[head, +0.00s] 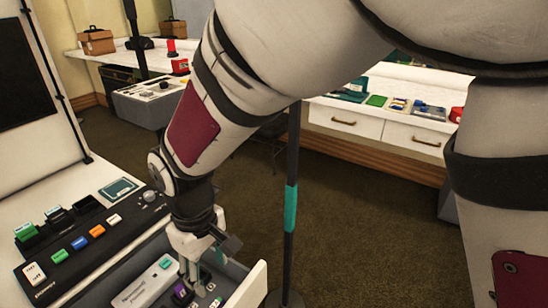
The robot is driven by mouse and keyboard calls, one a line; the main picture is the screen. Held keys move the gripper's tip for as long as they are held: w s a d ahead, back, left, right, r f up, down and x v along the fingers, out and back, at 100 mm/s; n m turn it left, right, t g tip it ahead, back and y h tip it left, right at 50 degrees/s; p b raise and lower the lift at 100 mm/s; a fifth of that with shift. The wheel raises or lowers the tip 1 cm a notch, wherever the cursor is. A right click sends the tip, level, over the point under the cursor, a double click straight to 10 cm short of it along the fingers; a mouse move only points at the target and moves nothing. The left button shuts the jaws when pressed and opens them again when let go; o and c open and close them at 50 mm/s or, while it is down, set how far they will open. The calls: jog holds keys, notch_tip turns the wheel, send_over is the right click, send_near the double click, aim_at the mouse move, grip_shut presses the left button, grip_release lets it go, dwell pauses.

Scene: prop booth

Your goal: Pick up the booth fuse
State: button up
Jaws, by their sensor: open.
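My gripper (193,277) points down into an open drawer (254,287) at the bottom of the head view. Its fingers are apart, and I see nothing held between them. A small purple piece (181,292) lies in the drawer just beside the fingertips. More small pieces lie by the fingers, partly hidden by them. I cannot tell which of these is the booth fuse, or whether the fingers touch any of them.
A white labelled box (140,290) lies in the drawer left of my gripper. A black control panel (85,243) with coloured buttons stands on the counter to the left. A dark pole (290,235) with a teal band stands right of the drawer.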

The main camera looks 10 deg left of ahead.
jog(key=b, duration=0.2)
send_over(216, 303)
jog(key=f, duration=0.8)
jog(key=shift+s+d+f, duration=0.1)
jog(key=shift+d+f, duration=0.1)
jog(key=shift+d, duration=0.15)
jog(key=shift+a+f+b, duration=0.15)
jog(key=shift+f+b, duration=0.25)
jog(key=shift+f, duration=0.95)
jog(key=shift+a+f+b, duration=0.15)
jog(key=shift+f+b, duration=0.25)
jog(key=shift+f, duration=0.9)
jog(key=shift+c, duration=0.6)
jog(key=c, duration=0.8)
